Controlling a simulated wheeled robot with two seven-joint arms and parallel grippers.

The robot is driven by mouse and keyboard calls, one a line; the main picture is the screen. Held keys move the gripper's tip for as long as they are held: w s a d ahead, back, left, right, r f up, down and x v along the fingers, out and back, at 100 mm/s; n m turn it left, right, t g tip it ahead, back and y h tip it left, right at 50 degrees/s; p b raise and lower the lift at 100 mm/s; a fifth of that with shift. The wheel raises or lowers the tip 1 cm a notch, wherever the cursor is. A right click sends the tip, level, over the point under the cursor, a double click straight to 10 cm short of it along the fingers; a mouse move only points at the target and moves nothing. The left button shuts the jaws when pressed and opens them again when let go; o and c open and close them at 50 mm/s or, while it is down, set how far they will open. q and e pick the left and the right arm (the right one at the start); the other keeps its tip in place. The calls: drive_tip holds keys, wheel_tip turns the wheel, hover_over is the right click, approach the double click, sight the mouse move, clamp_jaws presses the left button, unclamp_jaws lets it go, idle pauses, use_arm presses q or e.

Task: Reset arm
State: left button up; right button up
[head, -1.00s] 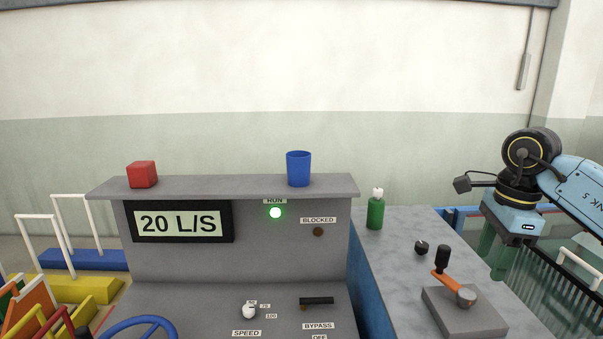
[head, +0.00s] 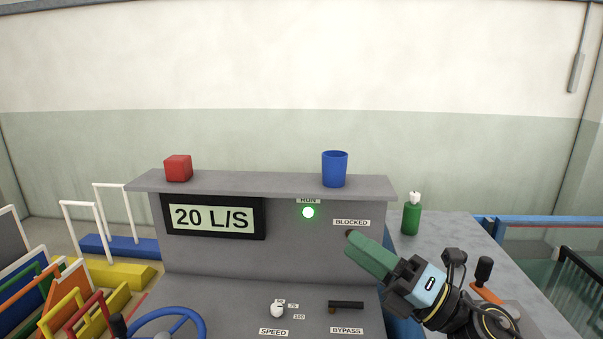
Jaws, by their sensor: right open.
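My right gripper (head: 358,244) shows at the lower right of the head view, in front of the grey console (head: 240,262). Its green fingers point up and left and end just below the BLOCKED label (head: 351,223). They overlap each other in this view; nothing shows held between them. I cannot tell how far the tips are from the console face. The arm comes in from the bottom right and partly covers the orange lever (head: 484,293) with its black knob. My left gripper is not in view.
The console shelf holds a red cube (head: 178,168) and a blue cup (head: 334,169). A green bottle (head: 411,217) stands on the right-hand bench. A blue wheel (head: 170,325) is at bottom left.

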drive_tip(key=s+d+f+m+t+h, duration=0.1)
drive_tip(key=s+d+f+m+h, duration=0.1)
drive_tip(key=d+f+m+h, duration=0.5)
drive_tip(key=s+d+f+m+t+h, duration=0.15)
drive_tip(key=f+m+h, duration=0.45)
drive_tip(key=m, duration=0.6)
drive_tip(key=s+d+f+m+h, duration=0.1)
drive_tip(key=d+f+m+h, duration=0.4)
drive_tip(key=m, duration=0.4)
drive_tip(key=s+f+m+g, duration=0.3)
drive_tip(key=s+f+g, duration=0.35)
drive_tip(key=s, duration=0.45)
drive_tip(key=s+f+m+g, duration=0.3)
drive_tip(key=s+f+g, duration=0.2)
drive_tip(key=s+f, duration=0.4)
wheel_tip(320, 180, down, 27)
drive_tip(key=s+b, duration=0.2)
drive_tip(key=b, duration=0.3)
use_arm(q)
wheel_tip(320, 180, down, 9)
drive_tip(key=b, duration=0.4)
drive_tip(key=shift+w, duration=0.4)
use_arm(e)
drive_tip(key=s+d+f+g, duration=0.2)
drive_tip(key=s+f, duration=1.4)
drive_tip(key=f, duration=0.4)
drive_tip(key=shift+s+h, duration=0.3)
drive_tip(key=shift+s, duration=0.05)
